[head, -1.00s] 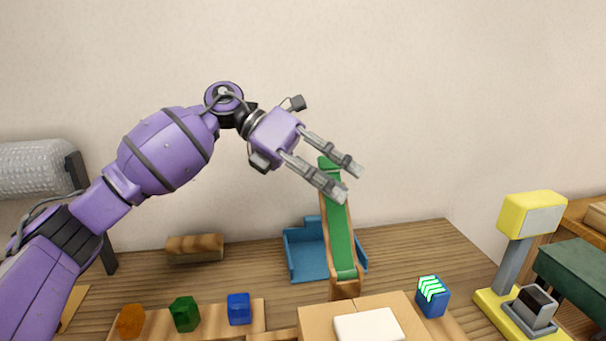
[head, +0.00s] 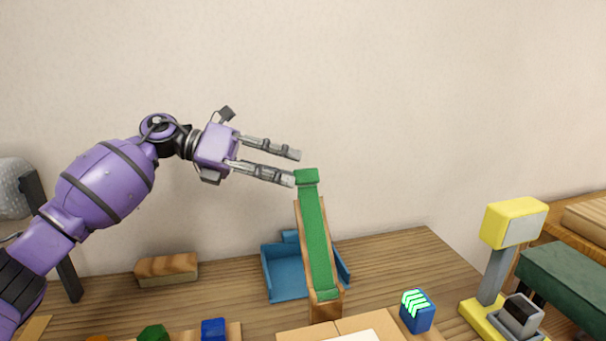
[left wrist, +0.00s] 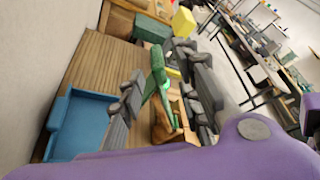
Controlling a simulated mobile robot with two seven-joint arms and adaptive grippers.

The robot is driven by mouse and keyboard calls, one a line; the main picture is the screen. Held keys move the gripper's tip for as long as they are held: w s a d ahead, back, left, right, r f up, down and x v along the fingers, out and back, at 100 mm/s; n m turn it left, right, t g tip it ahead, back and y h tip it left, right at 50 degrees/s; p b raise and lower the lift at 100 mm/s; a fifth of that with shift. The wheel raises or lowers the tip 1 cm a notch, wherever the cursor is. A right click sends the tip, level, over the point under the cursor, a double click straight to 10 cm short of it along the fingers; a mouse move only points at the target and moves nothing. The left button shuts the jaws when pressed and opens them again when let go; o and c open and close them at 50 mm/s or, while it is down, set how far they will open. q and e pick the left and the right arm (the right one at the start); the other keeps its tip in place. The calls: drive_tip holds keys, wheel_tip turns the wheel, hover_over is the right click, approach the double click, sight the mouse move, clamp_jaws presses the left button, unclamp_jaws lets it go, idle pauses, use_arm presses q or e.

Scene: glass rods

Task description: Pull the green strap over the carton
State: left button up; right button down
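The green strap (head: 316,235) lies along a sloping wooden piece (head: 326,312), its upper end a raised green tab (head: 306,175). In the head view my left gripper (head: 296,167) is open, its fingertips just left of that tab. In the left wrist view the strap (left wrist: 155,78) shows between the spread fingers of my left gripper (left wrist: 165,85); I cannot tell whether they touch it. A tan carton (head: 372,321) with a white patch on top is cut off by the bottom edge of the head view. My right gripper is not in view.
A blue tray (head: 287,279) stands behind the slope. A blue block (head: 417,312) with glowing green chevrons and a yellow-and-grey stand (head: 512,225) are at right. A wooden block (head: 166,268) lies at left. Coloured blocks, one blue (head: 213,329), sit at front left.

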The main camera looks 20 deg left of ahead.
sight(293, 173)
use_arm(q)
drive_tip(key=x, duration=0.5)
drive_tip(key=shift+p, duration=0.3)
drive_tip(key=shift+a, duration=0.1)
drive_tip(key=shift+c, duration=0.3)
clamp_jaws()
